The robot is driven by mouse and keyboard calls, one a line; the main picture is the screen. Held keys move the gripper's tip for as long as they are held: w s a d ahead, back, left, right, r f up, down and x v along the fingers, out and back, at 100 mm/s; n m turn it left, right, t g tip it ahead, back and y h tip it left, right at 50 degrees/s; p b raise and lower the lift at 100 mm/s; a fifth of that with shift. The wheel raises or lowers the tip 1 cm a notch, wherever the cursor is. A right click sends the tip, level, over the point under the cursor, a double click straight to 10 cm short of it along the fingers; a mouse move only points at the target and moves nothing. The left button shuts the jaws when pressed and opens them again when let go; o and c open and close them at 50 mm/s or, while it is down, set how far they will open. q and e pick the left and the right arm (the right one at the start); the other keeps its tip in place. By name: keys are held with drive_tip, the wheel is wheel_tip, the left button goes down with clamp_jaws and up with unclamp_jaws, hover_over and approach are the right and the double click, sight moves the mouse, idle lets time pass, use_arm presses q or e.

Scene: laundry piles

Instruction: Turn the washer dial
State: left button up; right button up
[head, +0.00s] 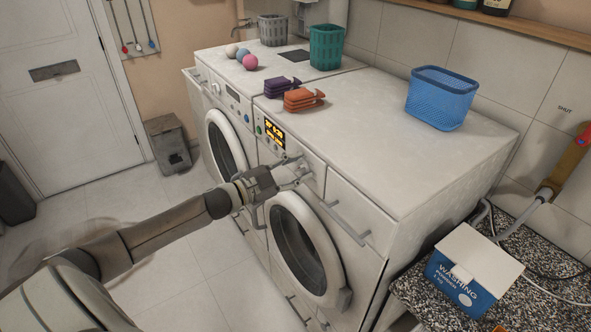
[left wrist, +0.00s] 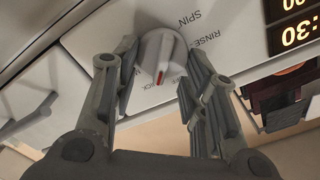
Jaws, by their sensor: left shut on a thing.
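The washer (head: 370,140) is the nearer of two white machines side by side, with a round door and a lit display (head: 274,133). Its dial (left wrist: 160,55) is a pale knob with a red mark in the left wrist view, with "SPIN" and "RINSE" lettering beside it. My left gripper (head: 288,173) is at the washer's control panel, right of the display in the head view. In the left wrist view its two fingers (left wrist: 161,72) are on either side of the dial, shut on it. In the head view the gripper mostly hides the dial. My right gripper is not in view.
On the machines are purple cloths (head: 277,87), orange cloths (head: 303,99), a blue basket (head: 441,97), a teal basket (head: 326,47), a grey basket (head: 272,30) and several balls (head: 250,62). A washing powder box (head: 470,270) stands on a speckled surface at right.

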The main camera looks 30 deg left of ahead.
use_arm(q)
drive_tip(key=o, duration=0.9)
drive_tip(key=shift+v, duration=6)
drive_tip(key=shift+f, duration=0.1)
